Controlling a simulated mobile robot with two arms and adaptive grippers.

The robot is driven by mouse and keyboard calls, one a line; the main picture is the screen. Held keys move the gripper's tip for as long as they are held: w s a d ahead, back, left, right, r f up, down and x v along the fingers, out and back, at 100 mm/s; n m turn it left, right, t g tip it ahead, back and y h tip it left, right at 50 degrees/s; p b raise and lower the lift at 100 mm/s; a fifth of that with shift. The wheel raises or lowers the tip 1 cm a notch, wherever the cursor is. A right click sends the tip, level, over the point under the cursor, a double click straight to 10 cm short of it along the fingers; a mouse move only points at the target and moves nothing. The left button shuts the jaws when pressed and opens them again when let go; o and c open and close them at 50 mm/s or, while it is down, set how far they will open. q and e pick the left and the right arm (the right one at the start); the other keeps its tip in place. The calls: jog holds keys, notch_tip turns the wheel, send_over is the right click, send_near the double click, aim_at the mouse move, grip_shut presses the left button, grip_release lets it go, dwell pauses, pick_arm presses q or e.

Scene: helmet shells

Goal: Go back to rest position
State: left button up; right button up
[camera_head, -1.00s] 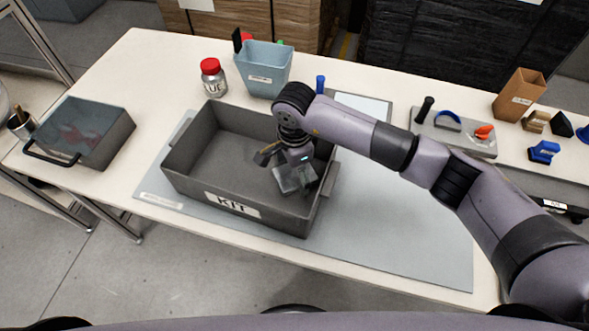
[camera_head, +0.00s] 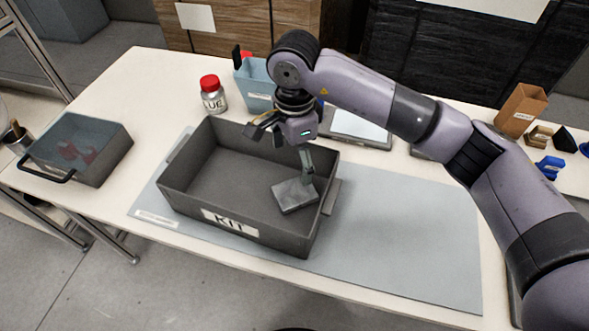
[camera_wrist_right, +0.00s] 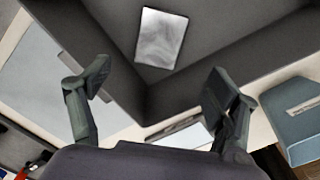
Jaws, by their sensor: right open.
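My right gripper (camera_head: 284,150) is open and empty above the right part of the grey kit box (camera_head: 262,235), which carries a "KIT" label. In the right wrist view its two fingers (camera_wrist_right: 160,84) stand wide apart with nothing between them. A flat grey item (camera_head: 294,196) lies on the box floor near the right wall. It also shows in the right wrist view (camera_wrist_right: 161,38), beyond the fingers and apart from them. My left gripper is not in view.
The box stands on a grey mat (camera_head: 400,230). Behind it are a red-lidded jar (camera_head: 213,96), a blue bin (camera_head: 258,90) partly hidden by my arm, and a scale-like device (camera_head: 357,128). A handled grey case (camera_head: 85,150) stands left. The mat's right part is clear.

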jog(key=shift+r, duration=0.25)
dwell(0.3)
